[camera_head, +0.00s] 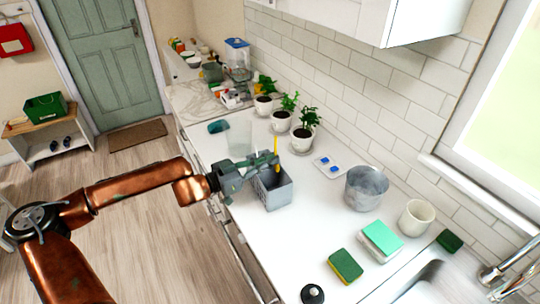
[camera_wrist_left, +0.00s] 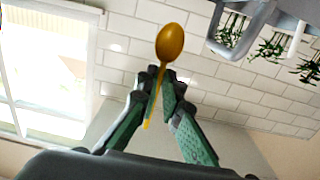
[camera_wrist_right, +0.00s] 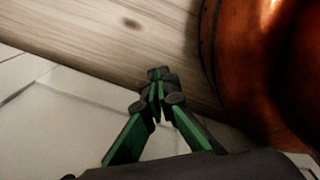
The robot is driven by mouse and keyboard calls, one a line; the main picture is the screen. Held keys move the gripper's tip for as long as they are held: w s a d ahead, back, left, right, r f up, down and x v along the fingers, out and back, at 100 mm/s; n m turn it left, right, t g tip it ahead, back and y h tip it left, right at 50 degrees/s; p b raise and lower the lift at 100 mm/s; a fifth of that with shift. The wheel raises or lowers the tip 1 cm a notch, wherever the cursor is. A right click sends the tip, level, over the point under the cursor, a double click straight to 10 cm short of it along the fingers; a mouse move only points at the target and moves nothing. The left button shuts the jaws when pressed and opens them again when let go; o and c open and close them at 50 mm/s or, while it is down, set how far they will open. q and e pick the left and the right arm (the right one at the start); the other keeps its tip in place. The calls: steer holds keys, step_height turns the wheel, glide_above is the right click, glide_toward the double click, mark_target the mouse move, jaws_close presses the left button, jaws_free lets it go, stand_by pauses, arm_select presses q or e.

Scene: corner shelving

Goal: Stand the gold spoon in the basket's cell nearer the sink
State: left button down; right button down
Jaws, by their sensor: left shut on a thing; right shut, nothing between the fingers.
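The gold spoon (camera_head: 277,146) is held by my left gripper (camera_head: 266,163) beside the top of the grey basket (camera_head: 278,197) on the white counter. In the left wrist view, the fingers (camera_wrist_left: 166,84) are shut on its handle, and the spoon's bowl (camera_wrist_left: 170,42) sticks out beyond them. That view appears upside down, so the bowl hangs downward. A grey part, apparently the basket (camera_wrist_left: 232,48), shows apart from the bowl. My arm hides part of the basket's opening; I cannot make out its cells. The sink (camera_head: 424,284) is at lower right. My right gripper (camera_wrist_right: 157,78) is shut and empty.
Potted plants (camera_head: 303,137) and a small tray (camera_head: 328,167) stand behind the basket. A grey pot (camera_head: 366,188), a white cup (camera_head: 416,218) and sponges (camera_head: 345,265) are towards the sink. A clear container (camera_head: 239,138) stands left. Counter in front of the pot is clear.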

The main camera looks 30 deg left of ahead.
mark_target(276, 169)
arm_select(q)
step_height(276, 169, down, 4)
steer(key=shift+f+b, duration=0.1)
steer(key=shift+b, duration=0.85)
steer(key=shift+f, duration=0.4)
arm_select(e)
steer(key=f, duration=0.1)
steer(key=s, duration=0.1)
steer(key=f, duration=0.1)
steer(key=shift+s+a+f, duration=0.25)
steer(key=shift+f, duration=0.05)
arm_select(q)
steer(key=shift+b, duration=0.3)
